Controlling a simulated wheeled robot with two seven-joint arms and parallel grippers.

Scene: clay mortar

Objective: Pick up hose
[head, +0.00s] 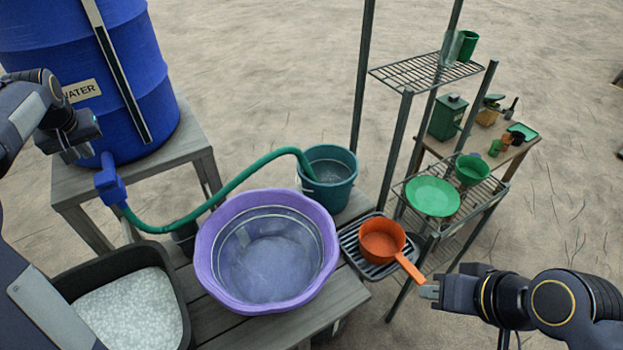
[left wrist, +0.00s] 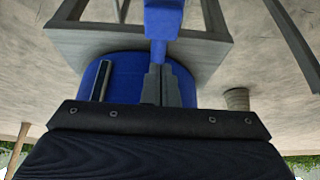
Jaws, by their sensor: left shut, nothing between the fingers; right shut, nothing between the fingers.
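The green hose (head: 225,188) runs from a blue valve (head: 109,181) on the blue water barrel (head: 142,95) in an arc to the right. Its free end dips into the teal bucket (head: 328,174). My left gripper (head: 80,153) is shut and empty in front of the barrel, above and left of the valve. In the left wrist view its shut fingers (left wrist: 168,86) point toward a blue part (left wrist: 163,20); contact cannot be told. The hose is not clearly visible there. My right gripper (head: 430,292) is shut and empty, right of the orange pan's handle.
A purple basin (head: 212,287) with a sieve stands on the wooden table (head: 248,325). A black tub (head: 75,275) of white pellets is at the lower left. The orange pan (head: 383,240) rests on a dark rack. A metal shelf (head: 408,75) stands to the right.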

